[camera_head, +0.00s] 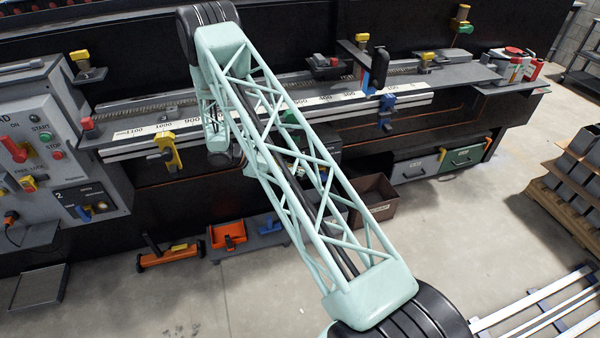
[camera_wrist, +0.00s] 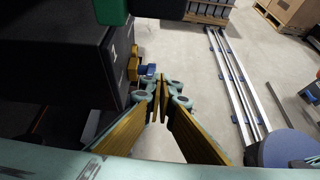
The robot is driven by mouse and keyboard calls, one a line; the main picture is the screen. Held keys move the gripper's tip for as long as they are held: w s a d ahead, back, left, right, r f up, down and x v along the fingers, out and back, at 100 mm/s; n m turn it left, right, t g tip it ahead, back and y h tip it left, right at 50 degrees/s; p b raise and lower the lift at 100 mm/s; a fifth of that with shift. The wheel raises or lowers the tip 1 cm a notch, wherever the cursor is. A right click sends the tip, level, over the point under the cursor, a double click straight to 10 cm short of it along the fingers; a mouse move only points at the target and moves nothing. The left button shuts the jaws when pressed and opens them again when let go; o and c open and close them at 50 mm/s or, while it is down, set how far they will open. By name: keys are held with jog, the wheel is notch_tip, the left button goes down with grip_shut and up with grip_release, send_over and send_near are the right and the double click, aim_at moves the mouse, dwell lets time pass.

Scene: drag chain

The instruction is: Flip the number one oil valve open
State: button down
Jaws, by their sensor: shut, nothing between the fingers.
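In the wrist view, a dark box (camera_wrist: 88,62) marked with a white "1" stands at the left. A yellow part (camera_wrist: 133,64) and a blue part (camera_wrist: 151,70) stick out from its right side; they look like the number one valve, but whether it is open or shut cannot be told. My gripper (camera_wrist: 158,98) is shut and empty, its tips just below and right of the blue part in the picture. I cannot tell whether they touch. In the head view, my arm hides the gripper, and I cannot make out the "1" box there.
In the head view, a long workbench with a ruler rail (camera_head: 345,98) runs behind my arm. A control panel (camera_head: 48,140) and a box marked "2" (camera_head: 88,200) stand at the left. Metal rails (camera_wrist: 232,88) lie on open floor at right.

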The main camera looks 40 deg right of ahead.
jog(key=s+a+r+m+t+y+p, duration=0.1)
jog(key=s+a+r+m, duration=0.15)
jog(key=a+r, duration=0.65)
jog(key=s+a+r+m+y+p, duration=0.15)
jog(key=s+r, duration=0.25)
jog(key=r, duration=1.2)
jog(key=s+a+r+m+t+y, duration=0.15)
jog(key=s+a+r+m, duration=0.35)
jog(key=r, duration=0.7)
jog(key=s+a+r+t+y+p, duration=0.1)
jog(key=s+a+r, duration=0.4)
jog(key=r, duration=0.2)
jog(key=s+a+r+t+y, duration=0.1)
jog(key=s+a+r+y, duration=0.1)
jog(key=s+a+r, duration=0.3)
jog(key=s+a+r+m+t+y+p, duration=0.1)
jog(key=s+a+r, duration=0.4)
jog(key=s, duration=0.5)
jog(key=s+a+r+m+t+y+p, duration=0.1)
jog(key=s+a+r+m+t+y, duration=0.1)
jog(key=s+a+r, duration=0.4)
jog(key=s+a+t, duration=0.1)
jog(key=s+a, duration=0.1)
jog(key=s, duration=0.2)
jog(key=shift+m+y+p, duration=0.3)
jog(key=shift+m+p, duration=0.1)
